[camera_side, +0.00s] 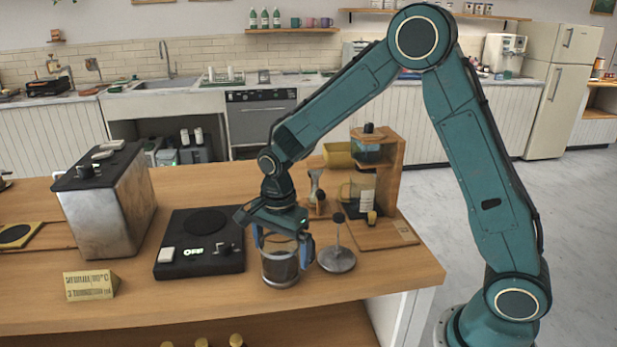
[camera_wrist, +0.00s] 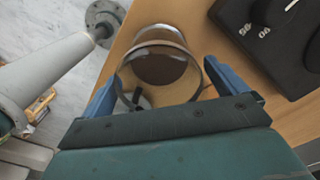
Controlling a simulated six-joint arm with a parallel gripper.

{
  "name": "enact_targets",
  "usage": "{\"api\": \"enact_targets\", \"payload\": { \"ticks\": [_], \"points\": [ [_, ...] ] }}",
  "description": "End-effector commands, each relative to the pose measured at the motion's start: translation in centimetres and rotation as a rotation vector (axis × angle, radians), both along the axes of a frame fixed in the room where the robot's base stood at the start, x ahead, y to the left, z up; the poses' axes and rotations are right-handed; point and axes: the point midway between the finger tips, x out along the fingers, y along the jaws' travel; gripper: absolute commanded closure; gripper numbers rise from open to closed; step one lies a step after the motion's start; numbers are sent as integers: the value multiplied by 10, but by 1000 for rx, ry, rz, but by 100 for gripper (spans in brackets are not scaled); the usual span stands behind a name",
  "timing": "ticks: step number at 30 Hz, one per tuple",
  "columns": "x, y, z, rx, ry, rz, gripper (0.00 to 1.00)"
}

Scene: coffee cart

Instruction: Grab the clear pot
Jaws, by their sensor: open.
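The clear pot (camera_side: 281,267) is a transparent round vessel with dark contents, upright on the wooden counter. It also shows in the wrist view (camera_wrist: 160,62), where its round rim and a curved clear part at the far side are visible. My gripper (camera_side: 283,243) is over the pot, pointing down. Its blue fingers stand on either side of the pot's upper part. In the wrist view my gripper (camera_wrist: 178,90) is open with the rim between the fingers. Whether the fingers touch the glass I cannot tell.
A grey round-based stand with a knob (camera_side: 337,260) is close on the right. A wooden coffee stand (camera_side: 385,185) is behind right. A metal box (camera_side: 105,205) and a yellow sign (camera_side: 90,285) are left.

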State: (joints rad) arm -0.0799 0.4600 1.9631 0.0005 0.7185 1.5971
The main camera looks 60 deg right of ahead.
Motion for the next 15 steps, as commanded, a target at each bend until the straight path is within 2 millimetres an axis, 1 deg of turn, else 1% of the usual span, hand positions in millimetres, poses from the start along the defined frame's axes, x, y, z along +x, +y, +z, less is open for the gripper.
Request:
{"api": "enact_targets", "payload": {
  "ticks": [13,14,15],
  "points": [
    [0,0,0,0,0,0,3],
    [0,0,0,0,0,0,6],
    [0,0,0,0,0,0,14]
  ]
}}
